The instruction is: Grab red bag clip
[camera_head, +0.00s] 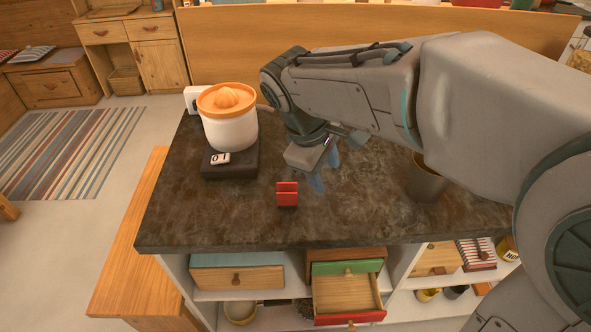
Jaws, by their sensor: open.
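The red bag clip (287,194) is a small red piece on the dark stone-look countertop (235,222), near its front edge. My gripper (322,180) is open, with its bluish fingers just right of and slightly behind the clip. A gap shows between the fingers and the clip in this view. The height of the fingertips above the counter is hard to judge. The clip is in full view, with nothing in front of it.
A white and orange juicer (229,132) stands on a dark scale-like base (240,163) left of my gripper. A grey-brown cup (426,180) stands to the right under my arm. An open drawer (345,293) sticks out below the counter. The front left counter is clear.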

